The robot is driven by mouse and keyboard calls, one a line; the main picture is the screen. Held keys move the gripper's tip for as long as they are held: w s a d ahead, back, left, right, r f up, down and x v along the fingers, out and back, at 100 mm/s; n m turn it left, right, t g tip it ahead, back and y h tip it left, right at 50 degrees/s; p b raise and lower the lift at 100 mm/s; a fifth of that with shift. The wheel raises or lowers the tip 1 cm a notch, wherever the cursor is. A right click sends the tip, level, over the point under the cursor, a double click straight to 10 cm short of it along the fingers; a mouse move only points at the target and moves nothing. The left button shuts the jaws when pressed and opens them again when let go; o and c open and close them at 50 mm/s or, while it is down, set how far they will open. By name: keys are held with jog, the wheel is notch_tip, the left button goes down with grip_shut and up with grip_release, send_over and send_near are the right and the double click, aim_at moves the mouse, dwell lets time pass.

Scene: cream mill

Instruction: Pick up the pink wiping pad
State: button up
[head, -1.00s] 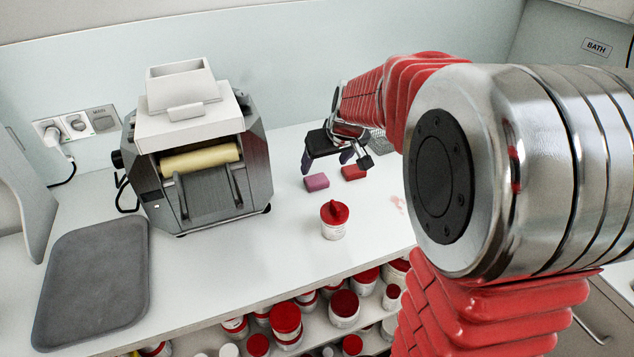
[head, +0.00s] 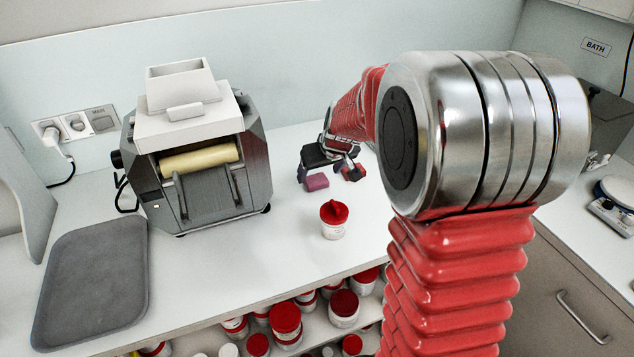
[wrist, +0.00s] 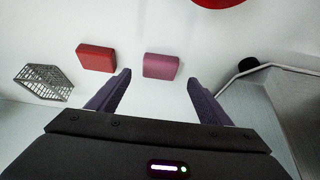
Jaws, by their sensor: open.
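The pink wiping pad (head: 316,182) lies flat on the white counter, right of the roller machine. In the wrist view the pink pad (wrist: 161,66) shows just beyond the fingertips, roughly centred between them and a little nearer the left one. My gripper (head: 322,170) is open, low over the counter at the pad, with nothing held. Its purple fingers also show in the wrist view (wrist: 159,78), spread wider than the pad. In the head view the gripper hides part of the pad's surroundings.
A red pad (wrist: 97,57) lies close beside the pink one. A wire basket (wrist: 43,82) stands beyond it. Shelved jars sit below the counter edge.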

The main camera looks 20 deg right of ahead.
aim_at(316, 179)
jog(key=shift+x, duration=2.3)
jog(key=shift+s, duration=0.1)
jog(key=c, duration=1.2)
jog(key=shift+r, duration=0.1)
notch_tip(316, 179, up, 10)
